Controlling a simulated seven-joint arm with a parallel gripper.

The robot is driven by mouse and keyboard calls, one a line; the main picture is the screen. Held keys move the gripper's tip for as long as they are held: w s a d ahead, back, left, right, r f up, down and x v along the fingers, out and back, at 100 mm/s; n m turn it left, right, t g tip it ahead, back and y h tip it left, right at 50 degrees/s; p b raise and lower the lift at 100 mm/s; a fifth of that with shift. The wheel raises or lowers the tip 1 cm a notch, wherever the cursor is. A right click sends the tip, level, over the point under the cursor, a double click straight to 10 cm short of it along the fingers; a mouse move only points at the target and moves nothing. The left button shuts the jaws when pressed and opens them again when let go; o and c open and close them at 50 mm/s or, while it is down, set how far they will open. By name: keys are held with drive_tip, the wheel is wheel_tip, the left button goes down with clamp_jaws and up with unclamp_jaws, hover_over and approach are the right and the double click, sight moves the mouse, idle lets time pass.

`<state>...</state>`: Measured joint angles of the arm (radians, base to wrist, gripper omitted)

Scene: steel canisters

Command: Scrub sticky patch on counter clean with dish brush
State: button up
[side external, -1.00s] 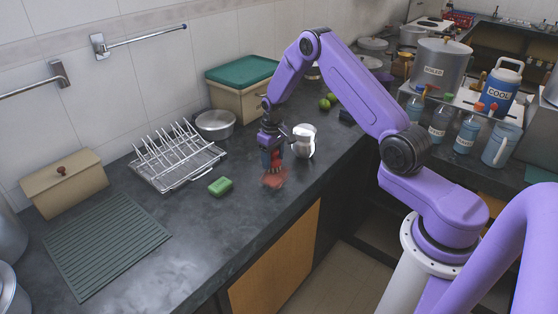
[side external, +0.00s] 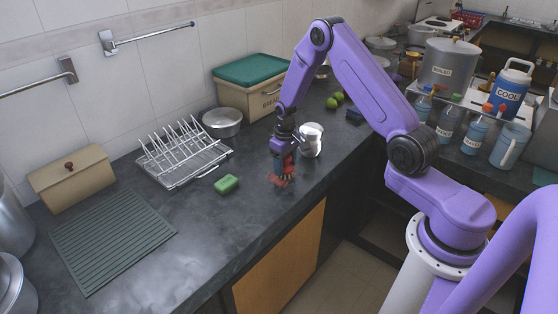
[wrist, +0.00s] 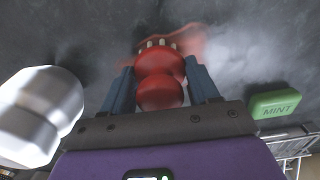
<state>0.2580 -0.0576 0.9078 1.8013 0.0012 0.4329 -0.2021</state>
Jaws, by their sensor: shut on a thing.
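My gripper (side external: 284,163) points down over the counter and is shut on the red dish brush (wrist: 160,93). In the wrist view the brush's rounded red body sits between the two blue fingers (wrist: 160,72), with pale bristle tufts at its far end. The bristles are at the reddish sticky patch (side external: 280,181), which also shows in the wrist view (wrist: 188,38) as a thin smear around and beyond the brush head. The brush and gripper hide part of the patch. In the side view the brush is small and mostly covered by the fingers.
A shiny steel canister (side external: 312,140) stands close behind and right of my gripper. A green sponge-like block marked MINT (wrist: 275,103) lies to the left in the side view (side external: 227,184). A wire dish rack (side external: 185,155) is farther left. The counter's front is clear.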

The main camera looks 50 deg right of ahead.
drive_tip(key=shift+s, duration=2)
drive_tip(key=shift+s+a, duration=0.1)
drive_tip(key=shift+s, duration=0.2)
drive_tip(key=shift+w+a, duration=0.1)
drive_tip(key=shift+a, duration=0.7)
drive_tip(key=shift+w+a, duration=0.1)
drive_tip(key=shift+w, duration=4.75)
drive_tip(key=shift+w+r, duration=0.1)
drive_tip(key=shift+w, duration=0.15)
wheel_tip(320, 180, up, 8)
drive_tip(key=shift+s, duration=0.1)
